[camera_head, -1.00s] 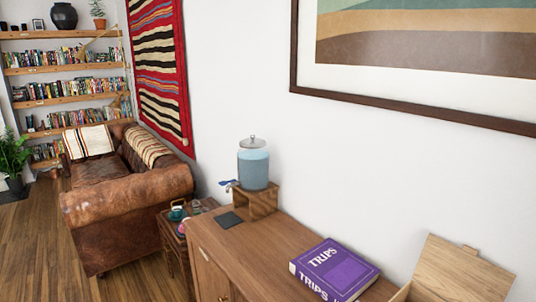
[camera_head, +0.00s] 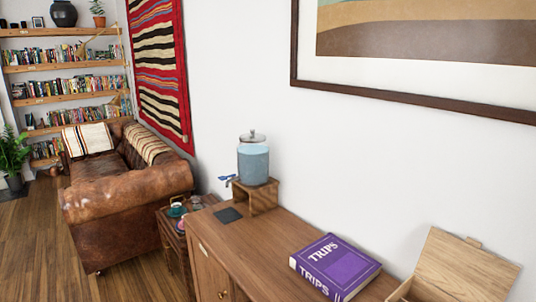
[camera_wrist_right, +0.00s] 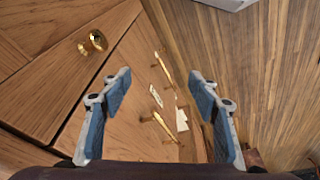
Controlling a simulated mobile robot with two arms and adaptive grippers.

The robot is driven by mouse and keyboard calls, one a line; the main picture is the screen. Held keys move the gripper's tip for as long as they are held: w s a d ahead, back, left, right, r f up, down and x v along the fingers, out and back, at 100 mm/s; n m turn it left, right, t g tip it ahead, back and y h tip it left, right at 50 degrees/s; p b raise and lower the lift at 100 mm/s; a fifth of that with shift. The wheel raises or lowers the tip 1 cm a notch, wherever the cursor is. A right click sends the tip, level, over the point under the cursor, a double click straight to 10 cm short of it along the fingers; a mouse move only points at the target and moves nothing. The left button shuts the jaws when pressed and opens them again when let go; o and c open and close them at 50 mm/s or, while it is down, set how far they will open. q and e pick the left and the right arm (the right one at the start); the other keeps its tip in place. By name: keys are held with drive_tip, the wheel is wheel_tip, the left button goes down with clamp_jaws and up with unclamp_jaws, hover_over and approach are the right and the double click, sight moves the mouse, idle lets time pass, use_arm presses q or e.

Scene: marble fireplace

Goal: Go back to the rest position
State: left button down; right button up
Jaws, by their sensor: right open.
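My right gripper (camera_wrist_right: 160,105) shows in the right wrist view. Its two blue-padded fingers are wide apart with nothing between them. Beyond the fingers are the wooden front of a cabinet with a round brass knob (camera_wrist_right: 92,42) and, to the right, the plank floor (camera_wrist_right: 230,70). Neither gripper shows in the head view, and my left gripper is in no view.
In the head view a wooden sideboard (camera_head: 255,245) holds a drinks dispenser (camera_head: 253,160) on a wooden stand, a purple book (camera_head: 336,266) and an open wooden box (camera_head: 460,272). A brown leather sofa (camera_head: 125,190) stands behind. Floor at left is clear.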

drive_tip(key=s+f+g+b, duration=0.1)
drive_tip(key=s+f+b, duration=0.15)
drive_tip(key=f, duration=0.85)
drive_tip(key=s+f+b, duration=0.1)
drive_tip(key=s+f, duration=0.3)
drive_tip(key=f, duration=0.7)
drive_tip(key=s+d+f+b, duration=0.3)
drive_tip(key=s+f, duration=1)
drive_tip(key=s, duration=0.1)
drive_tip(key=shift+d+f+g, duration=0.2)
drive_tip(key=shift+g, duration=0.2)
drive_tip(key=shift+c, duration=0.4)
